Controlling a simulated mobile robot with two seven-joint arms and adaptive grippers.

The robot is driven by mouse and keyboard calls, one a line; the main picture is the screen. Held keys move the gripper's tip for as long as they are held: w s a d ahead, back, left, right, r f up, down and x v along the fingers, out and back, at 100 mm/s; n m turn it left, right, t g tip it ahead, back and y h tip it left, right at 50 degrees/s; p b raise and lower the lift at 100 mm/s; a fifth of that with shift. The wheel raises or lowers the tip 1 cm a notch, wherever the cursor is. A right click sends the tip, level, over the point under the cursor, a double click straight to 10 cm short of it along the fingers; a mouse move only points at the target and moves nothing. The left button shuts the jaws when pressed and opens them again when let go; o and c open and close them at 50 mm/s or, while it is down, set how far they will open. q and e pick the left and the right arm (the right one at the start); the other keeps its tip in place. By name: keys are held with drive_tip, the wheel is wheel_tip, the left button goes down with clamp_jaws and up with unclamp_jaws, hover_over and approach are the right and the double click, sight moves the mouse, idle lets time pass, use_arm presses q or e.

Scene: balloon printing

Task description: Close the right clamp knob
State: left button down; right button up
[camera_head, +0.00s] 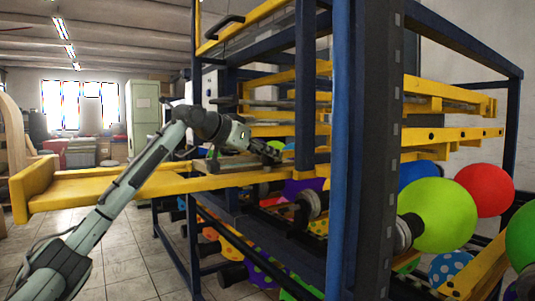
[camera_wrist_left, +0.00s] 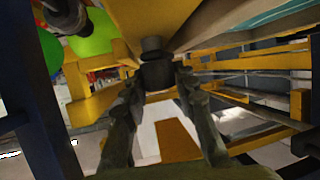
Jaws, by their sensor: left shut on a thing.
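My left gripper (camera_head: 270,152) reaches in from the left to the yellow beams of the machine, beside its blue upright. In the left wrist view, the two fingers of my left gripper (camera_wrist_left: 159,82) stand on either side of a dark round knob (camera_wrist_left: 154,62) under a yellow beam, and are shut on it. In the head view the knob is hidden behind the gripper and frame, so I cannot tell its turn angle. My right gripper is in neither view.
A blue post (camera_head: 341,150) stands close to the right of my gripper. A yellow arm (camera_head: 100,188) sticks out to the left. A lime balloon (camera_head: 437,215) and a red balloon (camera_head: 488,190) sit at the right. The tiled floor (camera_head: 125,262) at the lower left is partly clear.

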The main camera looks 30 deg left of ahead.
use_arm(q)
drive_tip(key=shift+n+y, duration=0.4)
drive_tip(key=shift+y, duration=0.1)
drive_tip(key=n+y, duration=0.3)
drive_tip(key=y, duration=0.1)
drive_tip(key=shift+d+n, duration=0.15)
drive_tip(key=shift+n, duration=0.25)
drive_tip(key=shift+n+g+y, duration=1.1)
drive_tip(key=shift+n+y, duration=1)
drive_tip(key=shift+y, duration=0.3)
drive_tip(key=c, duration=1.2)
unclamp_jaws()
drive_tip(key=shift+v, duration=3.7)
